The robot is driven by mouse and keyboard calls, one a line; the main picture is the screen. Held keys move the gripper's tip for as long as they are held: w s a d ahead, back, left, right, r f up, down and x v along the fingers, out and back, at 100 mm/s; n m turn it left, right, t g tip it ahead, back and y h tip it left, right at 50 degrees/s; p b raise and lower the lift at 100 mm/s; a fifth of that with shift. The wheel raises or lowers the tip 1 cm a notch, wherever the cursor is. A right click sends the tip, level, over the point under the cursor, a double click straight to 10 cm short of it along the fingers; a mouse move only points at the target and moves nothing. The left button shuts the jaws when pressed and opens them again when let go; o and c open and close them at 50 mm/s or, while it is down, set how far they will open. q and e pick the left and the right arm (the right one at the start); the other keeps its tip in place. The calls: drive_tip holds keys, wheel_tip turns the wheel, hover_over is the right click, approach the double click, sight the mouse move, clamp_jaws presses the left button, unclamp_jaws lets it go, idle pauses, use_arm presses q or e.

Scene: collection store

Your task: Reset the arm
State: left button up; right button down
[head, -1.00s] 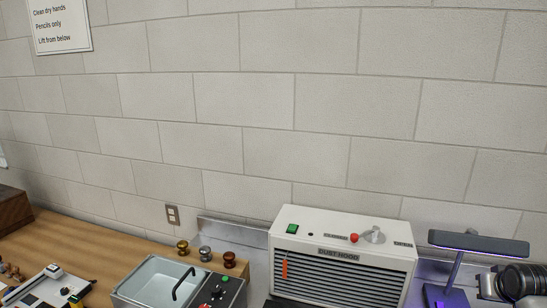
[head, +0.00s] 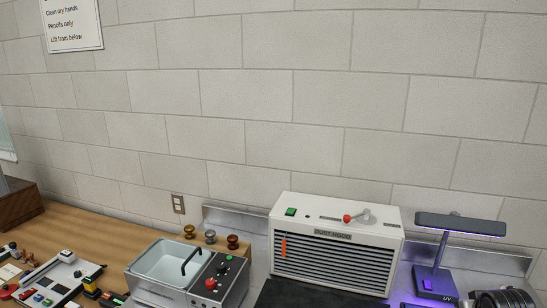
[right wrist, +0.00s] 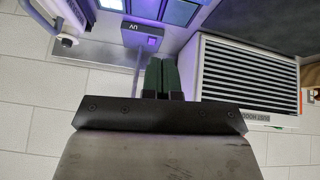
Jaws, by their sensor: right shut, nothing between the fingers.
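My right gripper (right wrist: 161,77) shows in the right wrist view, where the picture is upside down. Its two green fingers are together with nothing between them. It points toward the bench, with the dust hood (right wrist: 250,80) and the UV lamp's base (right wrist: 142,37) beyond it. In the head view neither gripper shows. My left gripper is in no view.
A white dust hood (head: 335,246) stands at the back of the bench, with a UV lamp (head: 437,280) to its right. A metal basin unit (head: 190,270) and several small knobs stand to the left. Small items crowd the lower left. Above is bare block wall (head: 300,90) with a sign (head: 72,25).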

drive_tip(key=s+a+f+n+g+y, duration=0.15)
drive_tip(key=s+a+f, duration=0.25)
drive_tip(key=s+a, duration=0.4)
drive_tip(key=s+a+f+n, duration=0.2)
drive_tip(key=s+a+f, duration=0.3)
drive_tip(key=s+a, duration=0.3)
drive_tip(key=s+a+r+g, duration=0.1)
drive_tip(key=s+a+r, duration=0.2)
drive_tip(key=s+a, duration=0.8)
wheel_tip(320, 180, down, 32)
drive_tip(key=s+d+g+b, duration=0.2)
drive_tip(key=s+b, duration=0.1)
drive_tip(key=b, duration=0.4)
use_arm(q)
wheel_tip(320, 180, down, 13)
drive_tip(key=b, duration=0.5)
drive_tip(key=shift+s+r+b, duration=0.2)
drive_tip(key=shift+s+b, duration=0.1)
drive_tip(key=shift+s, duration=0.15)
use_arm(e)
drive_tip(key=s+d+f, duration=0.1)
drive_tip(key=s+f, duration=0.7)
drive_tip(key=f, duration=0.3)
drive_tip(key=s+d+f+n, duration=0.1)
drive_tip(key=s+f, duration=0.7)
drive_tip(key=f, duration=0.4)
drive_tip(key=shift+s+d+g+y, duration=0.2)
drive_tip(key=shift+d+g+y, duration=0.15)
drive_tip(key=shift+g, duration=0.1)
drive_tip(key=shift+s, duration=0.15)
